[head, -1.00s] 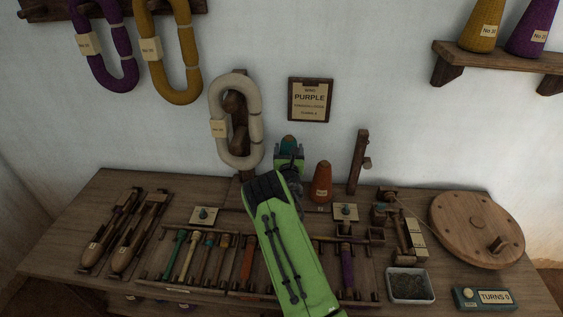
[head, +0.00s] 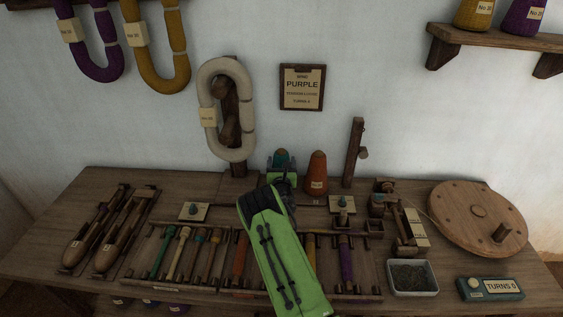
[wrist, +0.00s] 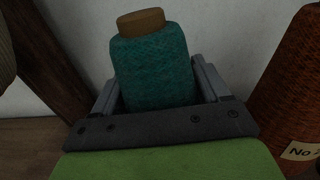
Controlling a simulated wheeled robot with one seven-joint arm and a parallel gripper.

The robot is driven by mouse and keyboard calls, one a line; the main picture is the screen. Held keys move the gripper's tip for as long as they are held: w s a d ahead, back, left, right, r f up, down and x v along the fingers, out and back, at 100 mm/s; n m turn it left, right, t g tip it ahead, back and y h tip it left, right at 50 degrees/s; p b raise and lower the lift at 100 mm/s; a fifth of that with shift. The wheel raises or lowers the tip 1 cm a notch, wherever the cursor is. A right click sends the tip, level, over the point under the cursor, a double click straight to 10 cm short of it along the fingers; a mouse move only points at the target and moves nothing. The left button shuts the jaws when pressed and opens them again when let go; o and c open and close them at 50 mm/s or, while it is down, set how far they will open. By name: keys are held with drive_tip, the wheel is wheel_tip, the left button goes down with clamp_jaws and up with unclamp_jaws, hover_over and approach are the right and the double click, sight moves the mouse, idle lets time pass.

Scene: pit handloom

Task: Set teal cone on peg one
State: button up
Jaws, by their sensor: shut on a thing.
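The teal cone (head: 282,156) is upright between the fingers of my gripper (head: 282,168), at the back of the bench, just left of the orange-brown cone. In the wrist view the teal cone (wrist: 153,65) has a brown top and leans slightly; the grey fingers of my gripper (wrist: 155,90) are on both sides of it. Its base is hidden behind my gripper, so I cannot tell whether it touches anything below. Peg one cannot be made out; my arm covers the spot under the cone.
The orange-brown cone (head: 316,174) stands close to the right, also in the wrist view (wrist: 295,90). A wooden post (head: 353,152) rises further right. A cream skein (head: 208,117) hangs on the left. A rack of bobbins (head: 165,285) and a wooden wheel (head: 478,210) occupy the bench.

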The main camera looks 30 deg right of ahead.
idle(0.3)
drive_tip(key=o, duration=1.2)
wheel_tip(320, 180, up, 8)
drive_tip(key=p, duration=0.6)
